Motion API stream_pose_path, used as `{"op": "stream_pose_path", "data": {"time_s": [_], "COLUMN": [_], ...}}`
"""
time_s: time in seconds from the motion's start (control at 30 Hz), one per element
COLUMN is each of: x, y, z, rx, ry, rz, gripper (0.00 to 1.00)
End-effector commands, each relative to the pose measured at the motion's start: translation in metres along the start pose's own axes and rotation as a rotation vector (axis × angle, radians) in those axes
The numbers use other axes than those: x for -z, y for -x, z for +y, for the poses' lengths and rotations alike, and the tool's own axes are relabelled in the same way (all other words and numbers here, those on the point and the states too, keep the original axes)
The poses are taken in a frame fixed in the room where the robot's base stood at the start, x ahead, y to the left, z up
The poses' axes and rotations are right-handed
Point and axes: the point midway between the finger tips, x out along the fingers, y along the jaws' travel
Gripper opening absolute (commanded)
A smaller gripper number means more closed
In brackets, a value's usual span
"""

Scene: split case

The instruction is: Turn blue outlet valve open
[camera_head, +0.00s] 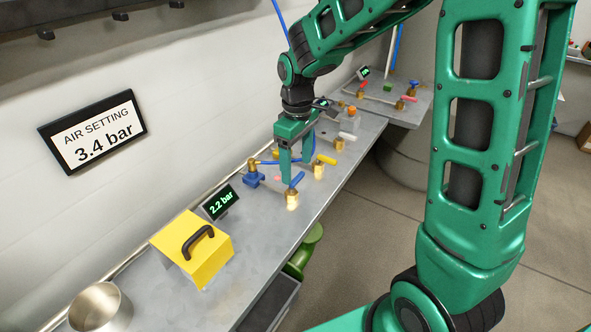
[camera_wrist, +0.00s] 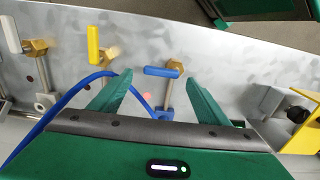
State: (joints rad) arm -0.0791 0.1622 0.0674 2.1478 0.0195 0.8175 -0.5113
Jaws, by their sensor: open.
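The blue outlet valve has a blue lever handle (camera_head: 296,180) on a brass body (camera_head: 292,198), on the grey metal bench. In the wrist view the blue handle (camera_wrist: 163,71) lies crosswise, its right end at the top of a brass stem (camera_wrist: 173,72). My gripper (camera_head: 296,168) points down above the bench at this valve. In the wrist view my gripper (camera_wrist: 157,80) is open, its two green fingers apart on either side of the handle's lower side. The fingers partly cover the valve in the head view, and I cannot tell whether they touch it.
Valves with yellow (camera_head: 326,160) and white (camera_head: 347,137) handles stand further along the bench. A blue hose (camera_wrist: 60,108) runs near the gripper. A display (camera_head: 221,203) reads 2.2 bar; a wall sign (camera_head: 94,131) reads 3.4 bar. A yellow box (camera_head: 207,259) and metal cup (camera_head: 99,306) stand nearer.

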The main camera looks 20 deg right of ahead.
Motion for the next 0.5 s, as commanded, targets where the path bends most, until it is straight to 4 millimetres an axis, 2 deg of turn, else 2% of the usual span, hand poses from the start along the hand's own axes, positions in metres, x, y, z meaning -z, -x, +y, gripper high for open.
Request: {"op": "stream_pose_path", "data": {"time_s": [0.03,0.2,0.4,0.5], "x": [0.001,0.002,0.002,0.002], "y": [0.011,0.043,0.070,0.076], "z": [0.001,0.002,0.002,0.002], "rx": [-0.003,-0.003,-0.002,-0.002], "ry": [0.000,-0.001,-0.001,-0.001], "rz": [0.004,0.005,0.003,0.003], "gripper": [0.70,0.70,0.70,0.70]}}
